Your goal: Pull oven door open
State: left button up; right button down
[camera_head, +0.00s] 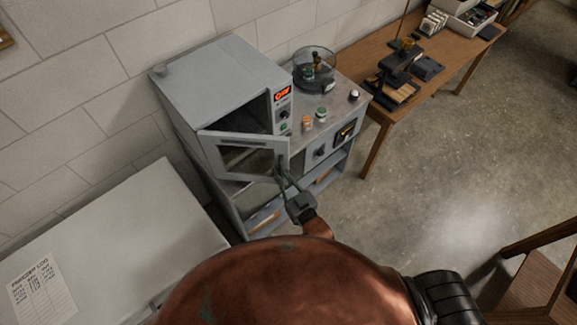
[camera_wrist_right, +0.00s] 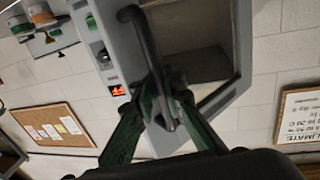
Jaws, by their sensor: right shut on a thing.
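The oven (camera_head: 215,78) is a grey box on a metal bench, with a lit red display and controls at the right of its front. Its windowed door (camera_head: 238,157) stands partly open, swung out from the left side, with a dark gap above it. My right gripper (camera_head: 283,178) is at the door's free edge. In the right wrist view the green fingers (camera_wrist_right: 163,105) are closed around the dark bar handle (camera_wrist_right: 145,45), and the door lies to the right. My left gripper is not in view.
A clear round container (camera_head: 314,68) and small jars (camera_head: 321,114) stand on the bench right of the oven. A grey-white cabinet top with a log sheet (camera_head: 42,291) is at lower left. A wooden table (camera_head: 400,92) is at upper right. The floor right of the bench is clear.

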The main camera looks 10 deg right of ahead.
jog(key=shift+d, duration=0.1)
jog(key=c, duration=2.3)
grip_release()
jog(key=shift+s+d, duration=0.1)
jog(key=shift+s, duration=0.15)
jog(key=v, duration=1.1)
jog(key=shift+s+d, duration=0.15)
jog(key=shift+s, duration=0.25)
jog(key=shift+c, duration=0.2)
